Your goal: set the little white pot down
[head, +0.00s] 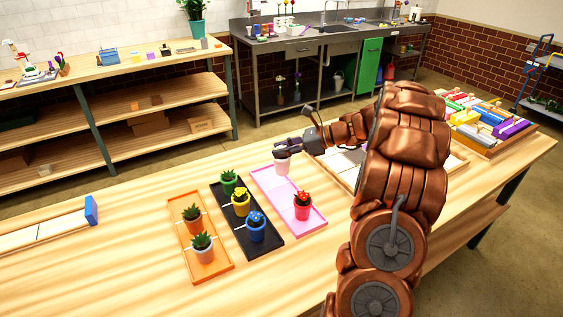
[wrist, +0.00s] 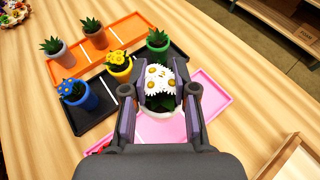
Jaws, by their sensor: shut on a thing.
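The little white pot (head: 282,168) holds white daisies (wrist: 160,78) with yellow centres. My gripper (head: 284,146) is shut on it; in the wrist view the fingers (wrist: 157,104) stand on either side of the flowers and pot. The pot is upright over the far part of the pink tray (head: 268,184). I cannot tell whether its base touches the tray.
The black tray (head: 268,245) beside it holds a green pot (head: 229,182), a yellow pot (head: 241,204) and a blue pot (head: 256,230). The orange tray (head: 187,240) holds two succulents. A wooden tray of coloured pieces (head: 490,122) lies at right. The table's left side has free room.

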